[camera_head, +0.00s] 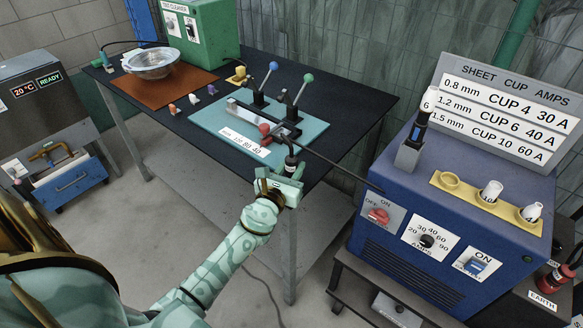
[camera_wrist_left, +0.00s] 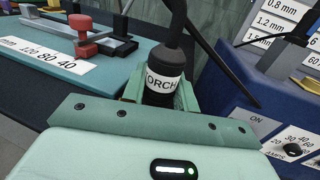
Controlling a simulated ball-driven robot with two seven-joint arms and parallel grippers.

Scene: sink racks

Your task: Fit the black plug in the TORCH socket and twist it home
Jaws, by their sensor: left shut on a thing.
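The black plug (camera_head: 291,163) is upright in my left gripper (camera_head: 282,184), near the front right corner of the dark table. In the left wrist view the plug (camera_wrist_left: 166,55) carries a white band reading TORCH, and the gripper (camera_wrist_left: 160,100) is shut around its lower part. The plug's lower end is hidden by the gripper. A dark cable or rod runs beside the plug toward the blue machine. I see no socket marked TORCH. My right gripper is not in view.
The blue machine (camera_head: 400,262) with switches stands at right, bearing a torch in a holder and several cups. A red plug (camera_head: 553,278) is by the EARTH label. The teal board (camera_head: 210,115) with clamps lies on the table (camera_head: 345,90). Floor between is open.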

